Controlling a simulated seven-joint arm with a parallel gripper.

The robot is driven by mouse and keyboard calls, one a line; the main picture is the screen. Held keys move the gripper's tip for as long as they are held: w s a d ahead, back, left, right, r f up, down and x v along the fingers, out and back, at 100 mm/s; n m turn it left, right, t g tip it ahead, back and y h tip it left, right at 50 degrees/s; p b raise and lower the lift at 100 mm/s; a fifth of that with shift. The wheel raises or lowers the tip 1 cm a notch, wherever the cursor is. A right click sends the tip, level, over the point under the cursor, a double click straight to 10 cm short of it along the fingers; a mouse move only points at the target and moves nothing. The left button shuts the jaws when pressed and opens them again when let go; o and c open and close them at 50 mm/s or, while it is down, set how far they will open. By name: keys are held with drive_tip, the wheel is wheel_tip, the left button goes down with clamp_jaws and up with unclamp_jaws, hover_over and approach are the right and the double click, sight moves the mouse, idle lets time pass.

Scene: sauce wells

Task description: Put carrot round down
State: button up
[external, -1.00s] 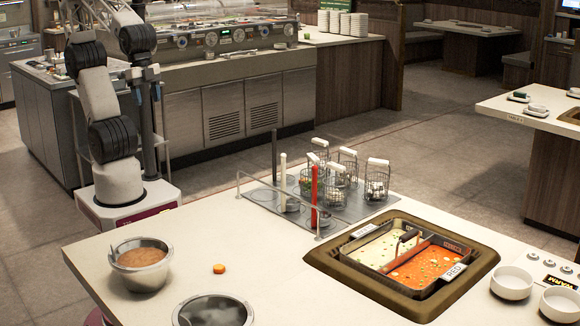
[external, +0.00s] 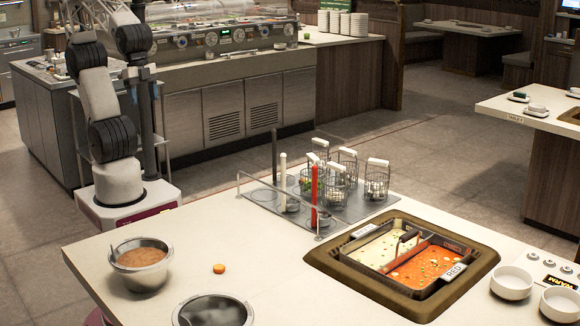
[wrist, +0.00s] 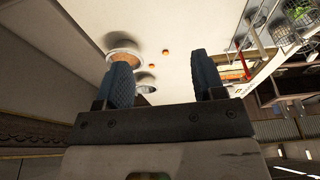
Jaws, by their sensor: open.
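A small orange carrot round (external: 219,268) lies flat on the pale counter, right of the brown-sauce bowl in the external view. In the wrist view a small orange piece (wrist: 166,52) lies on the counter beyond my fingers. In the external view the gripper is out of frame.
A metal bowl of brown sauce (external: 142,268) and a dark pot (external: 213,312) flank the round. A rack with wire baskets (external: 340,190) stands behind. A divided pot with white and red broth (external: 405,255) is sunk in the counter. White bowls (external: 512,282) sit at right.

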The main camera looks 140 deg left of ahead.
drive_tip(key=w+a+f+n+g, duration=0.1)
drive_tip(key=w+a+f, duration=0.4)
drive_tip(key=w+a, duration=0.55)
drive_tip(key=w+a+f+n+g, duration=0.1)
drive_tip(key=w+a+f, duration=0.3)
drive_tip(key=w+a, duration=0.65)
drive_tip(key=shift+n+g, duration=0.3)
drive_tip(key=shift+n, duration=0.2)
drive_tip(key=s+a+f, duration=0.1)
drive_tip(key=a+f, duration=0.5)
drive_tip(key=a, duration=0.3)
drive_tip(key=s+a+f, duration=0.1)
drive_tip(key=a+f, duration=0.5)
drive_tip(key=a, duration=0.4)
drive_tip(key=s+a+f, duration=0.1)
drive_tip(key=a+f, duration=0.5)
drive_tip(key=a, duration=0.4)
drive_tip(key=shift+s+a+f, duration=0.2)
drive_tip(key=shift+s+f, duration=0.05)
drive_tip(key=shift+f, duration=0.05)
drive_tip(key=shift+a+f, duration=0.15)
drive_tip(key=shift+f, duration=0.05)
drive_tip(key=shift+f, duration=1.25)
drive_tip(key=shift+f, duration=0.15)
